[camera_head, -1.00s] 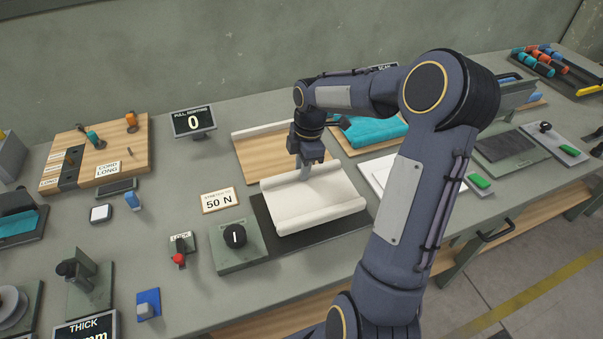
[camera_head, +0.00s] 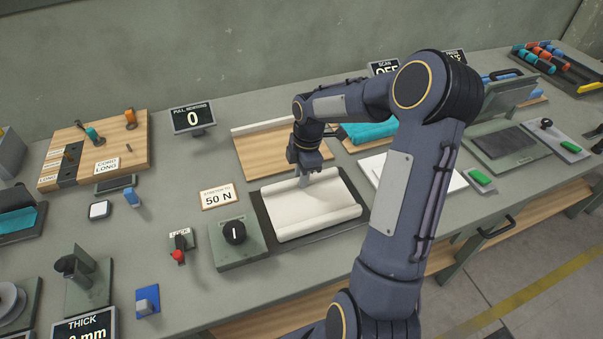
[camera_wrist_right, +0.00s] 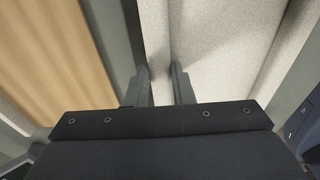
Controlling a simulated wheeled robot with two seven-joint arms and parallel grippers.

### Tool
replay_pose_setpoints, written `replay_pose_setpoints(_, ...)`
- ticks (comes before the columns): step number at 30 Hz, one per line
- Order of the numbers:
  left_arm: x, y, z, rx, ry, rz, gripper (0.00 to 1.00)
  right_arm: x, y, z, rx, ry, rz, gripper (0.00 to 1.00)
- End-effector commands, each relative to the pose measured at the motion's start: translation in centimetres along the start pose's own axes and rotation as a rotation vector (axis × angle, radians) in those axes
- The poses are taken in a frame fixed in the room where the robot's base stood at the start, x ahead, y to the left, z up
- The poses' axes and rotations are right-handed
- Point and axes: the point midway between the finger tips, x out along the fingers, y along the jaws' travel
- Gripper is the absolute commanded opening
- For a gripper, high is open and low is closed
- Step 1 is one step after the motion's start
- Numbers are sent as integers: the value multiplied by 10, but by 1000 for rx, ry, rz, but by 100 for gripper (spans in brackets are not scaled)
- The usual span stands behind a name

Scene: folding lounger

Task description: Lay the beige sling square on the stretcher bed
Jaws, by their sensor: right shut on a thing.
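The beige sling (camera_head: 318,216) is a pale sheet with raised, rolled long edges, one at the back and one at the front. It lies over the dark stretcher bed (camera_head: 261,218), whose dark margin shows at its left and right ends. Its sides look roughly parallel to the bed. Whether it touches the bed everywhere is hard to tell. My right gripper (camera_head: 304,182) points down and is shut on the sling near its back edge. In the right wrist view, the fingers (camera_wrist_right: 163,75) reach onto the pale sling (camera_wrist_right: 225,45). My left gripper is out of view.
A knob box (camera_head: 236,243) and a 50 N sign (camera_head: 217,197) stand left of the bed. A wooden board (camera_head: 270,155) lies behind it, with teal cloth (camera_head: 368,132) farther right. A white sheet (camera_head: 375,168) lies right of the bed, partly behind my right arm.

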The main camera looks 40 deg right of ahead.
Motion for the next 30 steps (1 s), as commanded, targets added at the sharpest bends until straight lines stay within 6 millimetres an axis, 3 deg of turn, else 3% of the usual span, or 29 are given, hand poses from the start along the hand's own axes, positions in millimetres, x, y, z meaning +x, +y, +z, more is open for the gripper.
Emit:
replay_pose_setpoints(1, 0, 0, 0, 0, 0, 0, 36, -1, 0, 0, 0, 0, 1, 0)
replay_pose_setpoints(2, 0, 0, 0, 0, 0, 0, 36, 0, 0, 0, 0, 0, 0, 24)
replay_pose_setpoints(6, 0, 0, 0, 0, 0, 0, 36, -1, 0, 0, 0, 0, 1, 42)
replay_pose_setpoints(17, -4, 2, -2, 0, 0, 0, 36, -7, 0, -1, 0, 0, 2, 43)
replay_pose_setpoints(22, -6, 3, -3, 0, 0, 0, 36, -30, 2, -1, 0, -2, 7, 43)
replay_pose_setpoints(30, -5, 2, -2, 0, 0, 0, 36, -91, 1, -1, 0, -1, 6, 43)
